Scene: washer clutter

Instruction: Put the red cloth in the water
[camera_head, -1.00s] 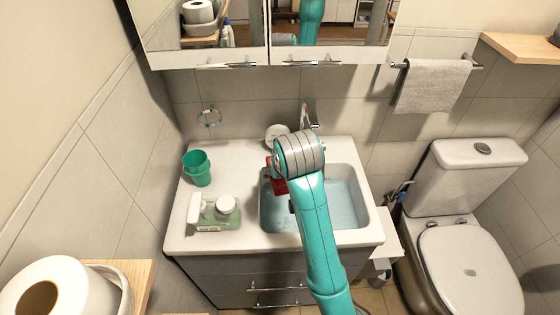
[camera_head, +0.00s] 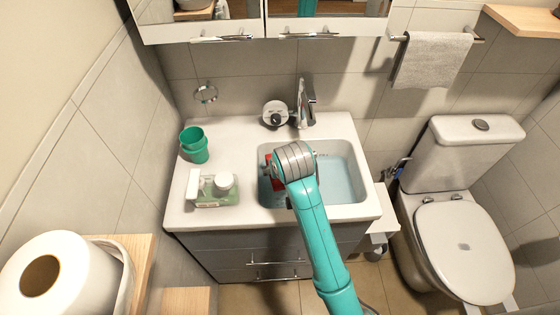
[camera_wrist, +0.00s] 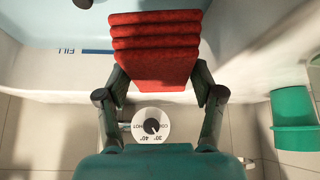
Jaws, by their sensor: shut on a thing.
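The red cloth (camera_wrist: 155,50) is folded in stacked layers. My gripper (camera_wrist: 156,82) is shut on it, with a finger on each side in the wrist view. In the head view only a small red part of the cloth (camera_head: 274,172) shows beside my wrist, over the left part of the sink basin. Light blue water (camera_head: 338,180) lies in the basin. My arm hides part of the water and most of the cloth. I cannot tell whether the cloth touches the water.
A tap (camera_head: 304,105) and round dial (camera_head: 275,113) stand behind the basin. The toilet (camera_head: 465,240) is right of the sink.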

